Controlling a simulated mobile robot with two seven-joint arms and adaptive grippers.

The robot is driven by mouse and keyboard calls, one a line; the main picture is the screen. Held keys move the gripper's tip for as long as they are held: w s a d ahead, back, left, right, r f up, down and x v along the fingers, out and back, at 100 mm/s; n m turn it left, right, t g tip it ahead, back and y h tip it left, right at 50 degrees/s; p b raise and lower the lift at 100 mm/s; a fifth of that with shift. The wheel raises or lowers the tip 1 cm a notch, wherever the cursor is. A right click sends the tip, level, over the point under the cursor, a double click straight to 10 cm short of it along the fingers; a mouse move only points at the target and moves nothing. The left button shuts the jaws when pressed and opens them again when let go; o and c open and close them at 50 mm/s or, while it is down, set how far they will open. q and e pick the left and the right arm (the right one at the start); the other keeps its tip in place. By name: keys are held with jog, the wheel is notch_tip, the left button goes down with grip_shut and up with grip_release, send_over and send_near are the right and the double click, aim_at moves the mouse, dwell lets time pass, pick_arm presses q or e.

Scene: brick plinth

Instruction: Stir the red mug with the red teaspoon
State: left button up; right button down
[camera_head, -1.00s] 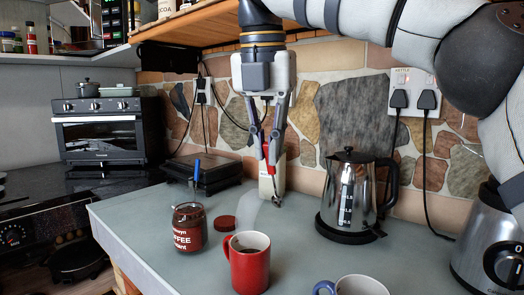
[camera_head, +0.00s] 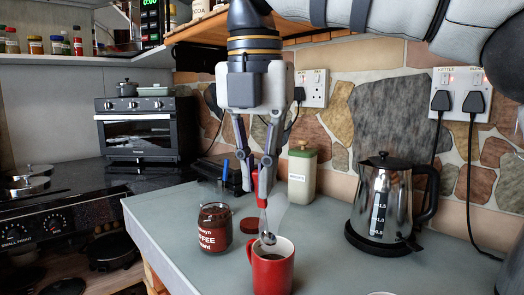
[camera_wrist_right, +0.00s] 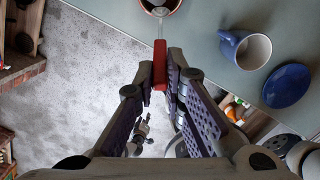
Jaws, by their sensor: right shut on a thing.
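The red mug (camera_head: 272,275) stands upright on the worktop, with dark liquid inside. My right gripper (camera_head: 262,165) is above it, fingers pointing down, shut on the red handle of the red teaspoon (camera_head: 262,200). The spoon hangs nearly upright. Its metal bowl overlaps the mug's far rim in the head view and lies over the mug's mouth in the right wrist view. I cannot tell whether it touches the rim. The wrist view shows the red handle (camera_wrist_right: 160,62) between the fingers and part of the mug at the top edge. My left gripper is not in view.
A coffee jar (camera_head: 215,230) stands left of the mug, with a red-brown lid (camera_head: 250,225) behind. A kettle (camera_head: 382,205) stands right and a canister (camera_head: 301,175) at the back. A blue mug (camera_wrist_right: 245,50) and blue saucer (camera_wrist_right: 287,86) are nearby.

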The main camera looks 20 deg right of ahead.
aim_at(266, 221)
jog(key=shift+s+f, duration=0.1)
jog(key=shift+f, duration=0.3)
jog(key=shift+w+d+f, duration=0.4)
jog(key=shift+w+f, duration=0.1)
jog(key=shift+f, duration=0.95)
jog(key=shift+w+d+f, duration=0.4)
jog(key=shift+w+f, duration=0.05)
jog(key=shift+f, duration=1)
jog(key=shift+w+d+f, duration=0.4)
jog(key=shift+w+f, duration=0.1)
jog(key=shift+f, duration=0.95)
jog(key=shift+s, duration=0.1)
